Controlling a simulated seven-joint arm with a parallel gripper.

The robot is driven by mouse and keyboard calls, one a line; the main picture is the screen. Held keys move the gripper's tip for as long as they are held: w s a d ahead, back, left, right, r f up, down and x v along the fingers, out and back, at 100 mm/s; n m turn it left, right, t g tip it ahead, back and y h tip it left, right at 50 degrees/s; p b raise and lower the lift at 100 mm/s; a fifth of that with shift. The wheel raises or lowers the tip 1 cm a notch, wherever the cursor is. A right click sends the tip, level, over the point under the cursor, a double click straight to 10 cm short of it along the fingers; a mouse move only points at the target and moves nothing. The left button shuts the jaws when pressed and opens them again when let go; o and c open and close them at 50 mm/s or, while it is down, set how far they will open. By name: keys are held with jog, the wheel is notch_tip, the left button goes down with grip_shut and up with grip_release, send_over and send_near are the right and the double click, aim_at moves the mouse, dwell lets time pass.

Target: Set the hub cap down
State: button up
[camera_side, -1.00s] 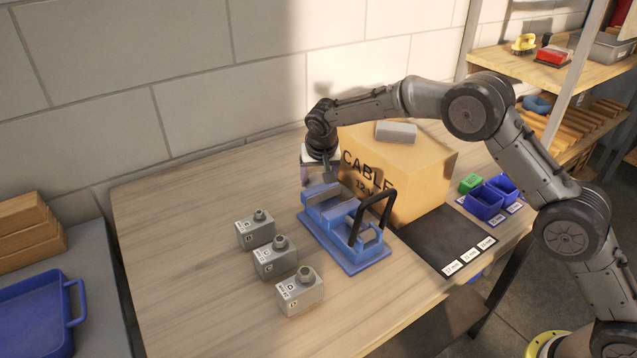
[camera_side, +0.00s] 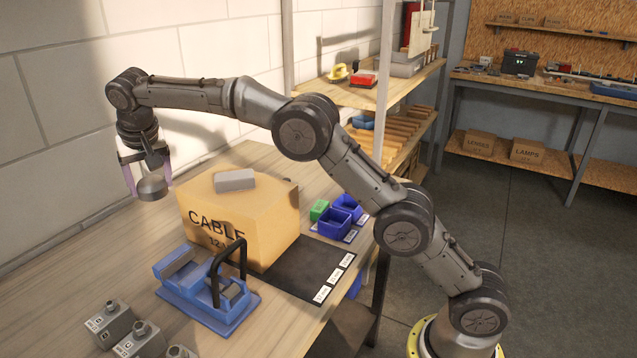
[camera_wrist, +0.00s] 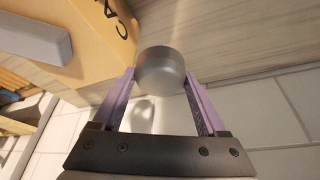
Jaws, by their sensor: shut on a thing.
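The hub cap is a round grey metal cap (camera_side: 152,188), held up in the air at the left of the cardboard box in the side view. My gripper (camera_side: 147,184) is shut on it, with a pale purple finger on each side. In the wrist view the hub cap (camera_wrist: 160,68) sits between the tips of both purple fingers of my gripper (camera_wrist: 161,78). Its blank rounded face and side show there. The wooden table top (camera_side: 105,255) lies below it, with a visible gap in the side view.
The cardboard box (camera_side: 270,222) marked CABLE carries a grey block (camera_side: 234,180). In front stands a blue fixture (camera_side: 195,312) with a black handle (camera_side: 242,262). Several grey knobbed units (camera_side: 108,322) stand at the lower left. A dark labelled mat (camera_side: 300,270) and blue bins (camera_side: 333,223) lie right.

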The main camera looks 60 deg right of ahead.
aim_at(150, 180)
notch_tip(150, 180, up, 6)
jog(key=shift+f, duration=0.25)
jog(key=s+d+r+m+g+h, duration=0.1)
jog(key=s+d+m, duration=0.15)
jog(key=d, duration=1.05)
jog(key=s+d+r+m+h, duration=0.15)
jog(key=s+d, duration=0.25)
jog(key=d, duration=0.8)
jog(key=s+d+f+m+g, duration=0.25)
jog(key=s+d+m, duration=0.25)
jog(key=s+d, duration=1.25)
notch_tip(150, 180, down, 11)
jog(key=shift+t, duration=0.35)
jog(key=w+d+f, duration=0.2)
jog(key=w+f, duration=0.1)
jog(key=w+d+f, duration=0.3)
jog(key=w, duration=0.1)
jog(key=w+d+f, duration=0.3)
jog(key=w, duration=0.1)
jog(key=shift+d+f, duration=0.1)
jog(key=shift+f, duration=0.05)
jog(key=shift+w+d+f, duration=0.1)
jog(key=shift+f, duration=1.65)
